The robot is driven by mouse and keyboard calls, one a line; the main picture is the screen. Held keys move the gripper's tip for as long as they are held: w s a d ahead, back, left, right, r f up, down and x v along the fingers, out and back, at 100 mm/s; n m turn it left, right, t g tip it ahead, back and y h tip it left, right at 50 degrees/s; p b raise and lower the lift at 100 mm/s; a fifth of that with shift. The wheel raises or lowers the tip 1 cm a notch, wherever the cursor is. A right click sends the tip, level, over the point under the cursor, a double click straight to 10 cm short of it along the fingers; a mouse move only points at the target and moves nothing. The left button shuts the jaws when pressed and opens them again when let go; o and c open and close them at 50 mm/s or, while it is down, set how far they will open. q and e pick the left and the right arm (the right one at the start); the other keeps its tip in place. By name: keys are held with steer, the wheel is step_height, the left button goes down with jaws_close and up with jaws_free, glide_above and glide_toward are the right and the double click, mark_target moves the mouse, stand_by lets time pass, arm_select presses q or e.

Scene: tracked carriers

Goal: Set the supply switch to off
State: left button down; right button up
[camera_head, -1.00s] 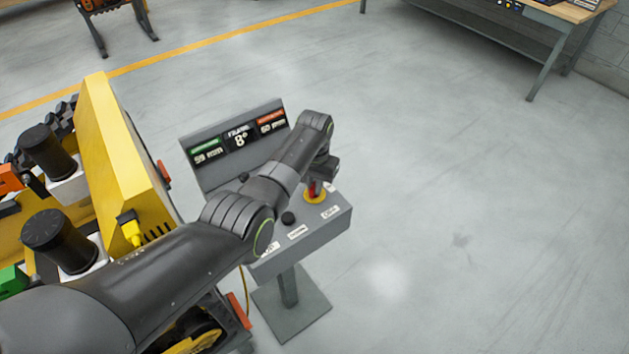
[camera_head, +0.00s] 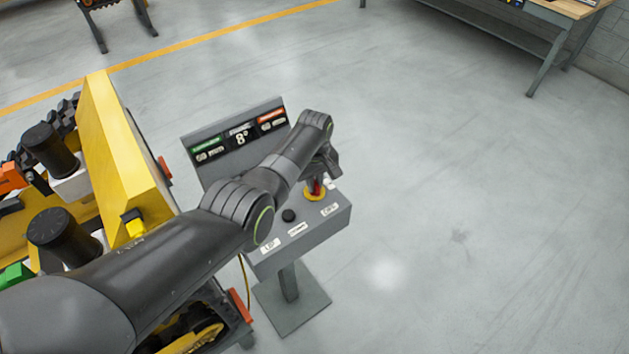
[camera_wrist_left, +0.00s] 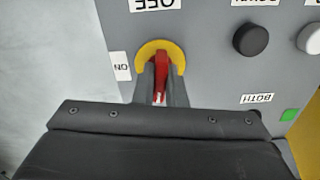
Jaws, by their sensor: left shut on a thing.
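The supply switch is a red handle (camera_wrist_left: 160,72) on a yellow ring (camera_wrist_left: 175,50), set in the grey sloped panel of a control stand. In the wrist view the OFF label (camera_wrist_left: 156,5) is above the ring and the ON label (camera_wrist_left: 121,66) is left of it. The handle lies roughly up-down there, between my fingers. My left gripper (camera_wrist_left: 160,88) is shut on the red handle. In the head view the handle (camera_head: 315,187) and yellow ring (camera_head: 314,196) show just below my left gripper (camera_head: 322,174). The fingers partly hide the handle. My right gripper is not in view.
A black button (camera_wrist_left: 250,40) and a white button (camera_wrist_left: 310,38) sit beside the switch. The stand's display (camera_head: 240,136) reads 8°. A yellow machine (camera_head: 125,150) stands left. Open floor (camera_head: 450,200) lies right, with a bench (camera_head: 500,35) behind.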

arm_select(q)
steer(key=shift+w+r+n, duration=0.1)
steer(key=shift+n, duration=0.8)
steer(key=c, duration=1.5)
jaws_free()
steer(key=shift+r, duration=0.1)
steer(key=shift+r, duration=0.3)
step_height(320, 180, up, 5)
steer(key=shift+f+p, duration=0.1)
steer(key=shift+p, duration=0.55)
step_height(320, 180, up, 12)
steer(key=shift+f+b, duration=0.1)
steer(key=shift+b, duration=0.95)
